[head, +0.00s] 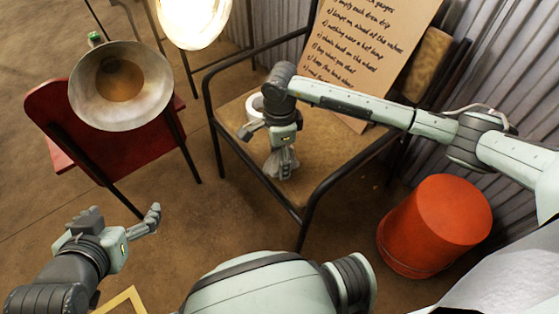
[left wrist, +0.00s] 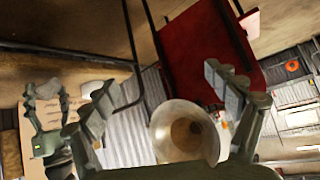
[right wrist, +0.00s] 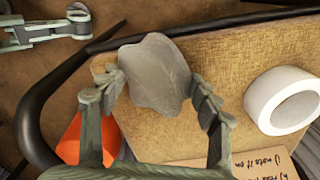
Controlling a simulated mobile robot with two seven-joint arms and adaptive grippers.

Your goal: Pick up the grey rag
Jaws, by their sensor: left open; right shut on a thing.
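The grey rag (head: 283,165) hangs in the fingers of my right gripper (head: 285,148), over the tan seat of the black-framed chair (head: 240,112). In the right wrist view the rag (right wrist: 157,72) is a pale crumpled cloth between the two fingers, above the seat's edge. My right gripper is shut on it. I cannot tell whether the rag's lower end touches the seat. My left gripper (head: 120,225) is open and empty at the lower left, apart from the chairs. Its spread fingers also show in the left wrist view (left wrist: 168,95).
A white roll (right wrist: 285,100) and a handwritten cardboard sign (head: 375,45) are on the tan seat. An orange bucket (head: 435,225) stands at right by the corrugated wall. A red chair (head: 75,125) and a metal funnel-like thing (head: 120,85) are at left. Bare floor lies between the chairs.

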